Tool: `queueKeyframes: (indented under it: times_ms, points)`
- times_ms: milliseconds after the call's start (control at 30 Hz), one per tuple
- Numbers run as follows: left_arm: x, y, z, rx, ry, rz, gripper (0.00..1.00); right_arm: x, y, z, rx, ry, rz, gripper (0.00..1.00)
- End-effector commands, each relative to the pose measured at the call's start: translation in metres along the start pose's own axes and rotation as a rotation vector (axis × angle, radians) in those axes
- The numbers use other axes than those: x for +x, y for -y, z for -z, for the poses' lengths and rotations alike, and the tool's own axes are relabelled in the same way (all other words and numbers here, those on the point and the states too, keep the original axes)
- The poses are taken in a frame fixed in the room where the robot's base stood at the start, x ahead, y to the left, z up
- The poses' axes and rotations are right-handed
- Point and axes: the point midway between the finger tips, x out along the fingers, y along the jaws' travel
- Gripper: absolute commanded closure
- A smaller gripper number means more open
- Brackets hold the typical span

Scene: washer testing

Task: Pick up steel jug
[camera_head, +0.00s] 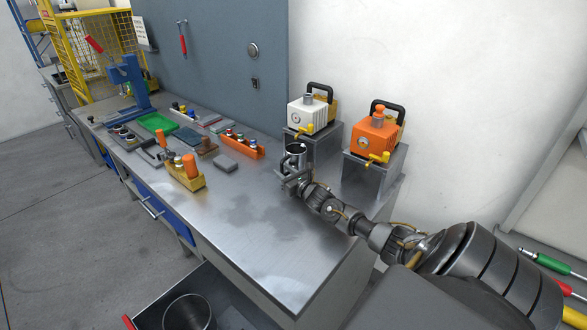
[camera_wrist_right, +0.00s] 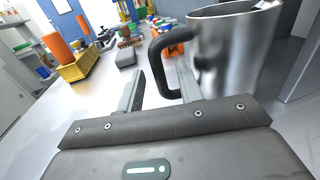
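The steel jug (camera_head: 296,153) stands upright on the metal workbench (camera_head: 237,222), in front of the white pump. In the right wrist view the jug (camera_wrist_right: 232,55) is large at the upper right, with its dark handle (camera_wrist_right: 157,58) pointing left. My right gripper (camera_head: 289,180) is at the near side of the jug. In the right wrist view its two fingers (camera_wrist_right: 158,80) are apart, with the lower part of the handle at or between their tips. I cannot tell whether they touch it. My left gripper is not in view.
A white pump (camera_head: 306,113) and an orange pump (camera_head: 374,135) stand on metal blocks behind the jug. A yellow box (camera_head: 187,178) with orange-handled tools and an orange rack (camera_head: 243,147) stand to the left. An open drawer (camera_head: 239,311) juts out below. The bench's near part is clear.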

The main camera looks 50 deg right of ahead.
Motion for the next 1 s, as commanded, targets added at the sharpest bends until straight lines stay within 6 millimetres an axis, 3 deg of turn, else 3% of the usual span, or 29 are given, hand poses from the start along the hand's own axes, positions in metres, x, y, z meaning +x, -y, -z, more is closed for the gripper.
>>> queueKeyframes:
  times_ms: [167,433,1000]
  points:
    - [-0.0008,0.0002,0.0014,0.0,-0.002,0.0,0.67,0.0,-0.0001,-0.0008,0.0,0.0,0.0,0.64]
    - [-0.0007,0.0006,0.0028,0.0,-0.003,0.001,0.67,0.0,-0.0003,-0.0007,0.001,0.0,-0.001,0.99]
    - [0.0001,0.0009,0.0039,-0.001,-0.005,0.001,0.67,0.0,0.0001,-0.0031,0.0,0.001,0.0,1.0]
